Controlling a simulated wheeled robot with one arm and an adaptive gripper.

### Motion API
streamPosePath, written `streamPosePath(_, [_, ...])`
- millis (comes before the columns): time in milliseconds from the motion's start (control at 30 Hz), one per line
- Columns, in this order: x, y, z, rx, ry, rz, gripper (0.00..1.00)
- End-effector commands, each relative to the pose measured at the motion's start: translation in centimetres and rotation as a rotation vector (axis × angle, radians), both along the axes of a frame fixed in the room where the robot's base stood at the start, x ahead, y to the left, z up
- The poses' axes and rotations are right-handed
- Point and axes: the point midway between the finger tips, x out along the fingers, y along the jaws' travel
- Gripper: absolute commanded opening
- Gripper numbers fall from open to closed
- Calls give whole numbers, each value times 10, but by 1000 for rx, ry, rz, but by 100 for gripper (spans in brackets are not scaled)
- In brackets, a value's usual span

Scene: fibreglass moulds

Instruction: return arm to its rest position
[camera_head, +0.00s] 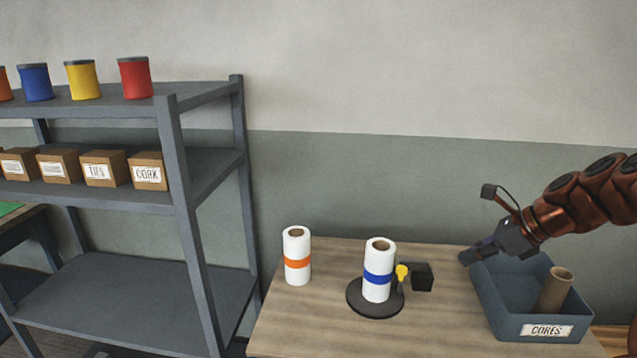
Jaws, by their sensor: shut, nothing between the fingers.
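My gripper (466,258) is at the right, at the end of my red-brown arm, which reaches in from the right edge. It is shut and empty, over the left back rim of a blue-grey bin labelled CORES (489,305). I cannot tell whether it touches the rim. A brown cardboard core (555,290) leans inside the bin at its right side.
On the wooden table (320,325) stand a white roll with an orange band (297,255) and a white roll with a blue band (378,270) on a dark round base (375,310). A black box with a yellow knob (422,277) is beside it. A grey shelf (205,160) stands left.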

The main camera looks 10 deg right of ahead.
Motion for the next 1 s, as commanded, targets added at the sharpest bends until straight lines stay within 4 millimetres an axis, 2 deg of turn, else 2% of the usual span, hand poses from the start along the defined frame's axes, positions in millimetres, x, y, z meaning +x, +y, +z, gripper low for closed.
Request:
streamPosePath(133, [-5,39,-2,-72,-14,156,0])
streamPosePath(267, [-24,99,-10,-195,-44,433,0])
streamPosePath(400, [-59,156,-23,-329,-83,765,0])
streamPosePath(500, [-89,188,-34,-413,-111,999,0])
streamPosePath(600, [-122,211,-47,-486,-137,1232,0])
streamPosePath(733, [-166,230,-64,-565,-173,1530,0])
streamPosePath(867, [-211,237,-80,-621,-204,1818,0])
streamPosePath(1000, [-250,234,-95,-649,-232,2072,0])
